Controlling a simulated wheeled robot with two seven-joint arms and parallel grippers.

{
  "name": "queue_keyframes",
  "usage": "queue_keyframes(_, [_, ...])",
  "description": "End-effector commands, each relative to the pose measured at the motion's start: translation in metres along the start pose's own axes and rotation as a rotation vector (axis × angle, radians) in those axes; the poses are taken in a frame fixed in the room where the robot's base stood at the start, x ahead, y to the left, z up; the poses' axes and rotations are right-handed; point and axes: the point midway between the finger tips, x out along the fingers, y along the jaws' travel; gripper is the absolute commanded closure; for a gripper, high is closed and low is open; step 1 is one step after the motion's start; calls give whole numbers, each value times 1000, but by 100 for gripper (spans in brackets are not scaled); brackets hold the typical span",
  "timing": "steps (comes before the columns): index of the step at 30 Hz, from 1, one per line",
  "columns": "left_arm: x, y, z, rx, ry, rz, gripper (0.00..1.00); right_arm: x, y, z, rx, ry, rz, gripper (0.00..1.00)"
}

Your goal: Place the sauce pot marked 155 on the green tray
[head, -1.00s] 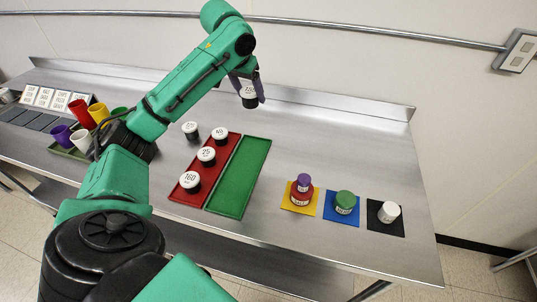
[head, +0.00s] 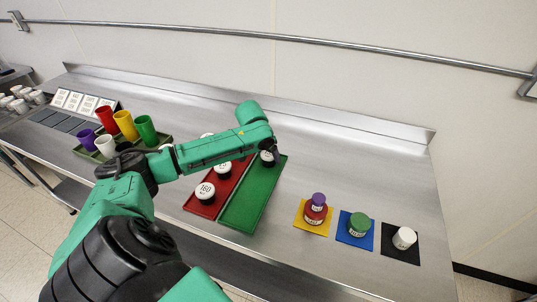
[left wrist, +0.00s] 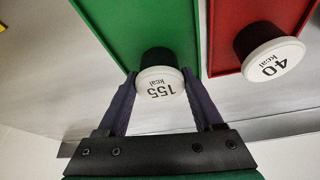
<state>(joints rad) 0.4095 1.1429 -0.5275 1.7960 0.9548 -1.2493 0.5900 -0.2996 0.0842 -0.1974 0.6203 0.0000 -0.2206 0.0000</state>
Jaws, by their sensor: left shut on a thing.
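The sauce pot marked 155 (left wrist: 160,82) is black with a white lid, seen between the fingers of my left gripper (left wrist: 164,95) in the left wrist view. The gripper is shut on it. In the head view the pot (head: 268,157) is at the far end of the green tray (head: 243,208), partly covered by my arm. The pot is over the tray's end; I cannot tell whether it touches the tray floor. My right gripper is in neither view.
The red tray (head: 202,208) lies left of the green one, with pots including 160 (head: 205,191) and 40 (left wrist: 272,58). Yellow (head: 303,222), blue (head: 345,238) and black (head: 388,250) mats with jars lie right. Coloured cups stand left. The green tray's near part is bare.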

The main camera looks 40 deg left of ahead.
Motion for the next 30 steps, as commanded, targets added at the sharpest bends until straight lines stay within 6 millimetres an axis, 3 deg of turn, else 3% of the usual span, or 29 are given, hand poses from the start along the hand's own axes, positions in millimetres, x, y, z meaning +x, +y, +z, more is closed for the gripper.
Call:
queue_keyframes(1, [1, 0, 1, 0, -1, 0, 88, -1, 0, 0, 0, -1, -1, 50])
queue_keyframes(2, [1, 0, 1, 0, -1, 0, 21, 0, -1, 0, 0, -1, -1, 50])
queue_keyframes(3, [1, 0, 1, 0, -1, 0, 5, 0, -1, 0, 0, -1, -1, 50])
queue_keyframes(4, [1, 0, 1, 0, -1, 0, 2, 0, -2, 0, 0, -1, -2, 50])
queue_keyframes(13, [0, 0, 0, 0, -1, 0, 2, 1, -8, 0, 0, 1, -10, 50])
queue_keyframes(17, [-9, -1, -1, 0, 1, -1, 2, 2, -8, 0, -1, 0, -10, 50])
queue_keyframes(30, [-109, -2, 0, 1, 0, -5, 2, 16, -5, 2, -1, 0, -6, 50])
